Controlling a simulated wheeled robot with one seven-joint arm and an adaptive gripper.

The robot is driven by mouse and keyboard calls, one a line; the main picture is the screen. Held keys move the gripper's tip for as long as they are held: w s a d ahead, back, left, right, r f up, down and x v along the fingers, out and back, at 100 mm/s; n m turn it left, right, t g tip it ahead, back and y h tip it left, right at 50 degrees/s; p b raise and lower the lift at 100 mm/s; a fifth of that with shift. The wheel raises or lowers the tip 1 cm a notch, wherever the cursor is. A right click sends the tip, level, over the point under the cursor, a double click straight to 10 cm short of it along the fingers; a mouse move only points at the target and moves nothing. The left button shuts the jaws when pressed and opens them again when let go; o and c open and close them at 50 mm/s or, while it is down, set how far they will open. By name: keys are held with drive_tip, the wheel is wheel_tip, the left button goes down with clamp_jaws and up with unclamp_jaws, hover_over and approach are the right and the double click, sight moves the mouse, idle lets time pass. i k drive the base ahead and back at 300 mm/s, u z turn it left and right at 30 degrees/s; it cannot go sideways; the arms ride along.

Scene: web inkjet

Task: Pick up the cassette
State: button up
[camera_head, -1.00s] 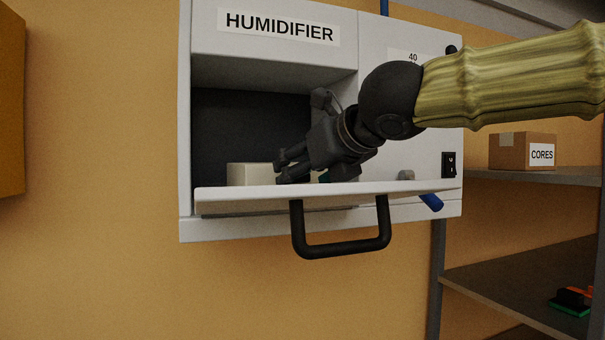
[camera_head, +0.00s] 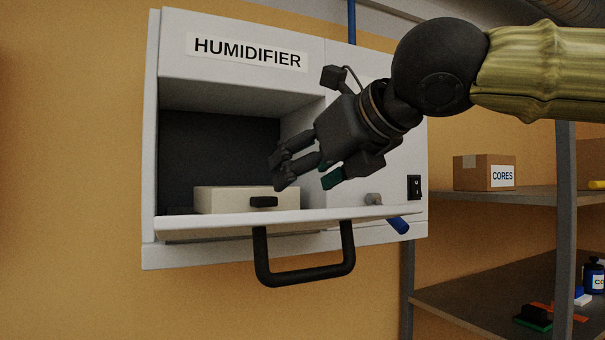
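The cassette appears to be the cream box (camera_head: 225,200) with a small black handle on its front, sitting inside the humidifier chamber (camera_head: 215,140). My gripper (camera_head: 307,180) is in front of the humidifier, above and to the right of the cassette in the picture. Its two fingers are spread, one ending near the cassette's right end and the other, with a teal pad, farther right. Nothing shows between them. The gripper appears apart from the cassette, though the depth between them is hard to judge.
The humidifier's door (camera_head: 230,222) is folded down like a shelf, with a black bar handle (camera_head: 305,272) below it. A blue-ended lever (camera_head: 398,225) and a switch (camera_head: 414,188) are at right. Shelves farther right hold a CORES box (camera_head: 484,173).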

sight(232, 199)
drive_tip(key=k, duration=1)
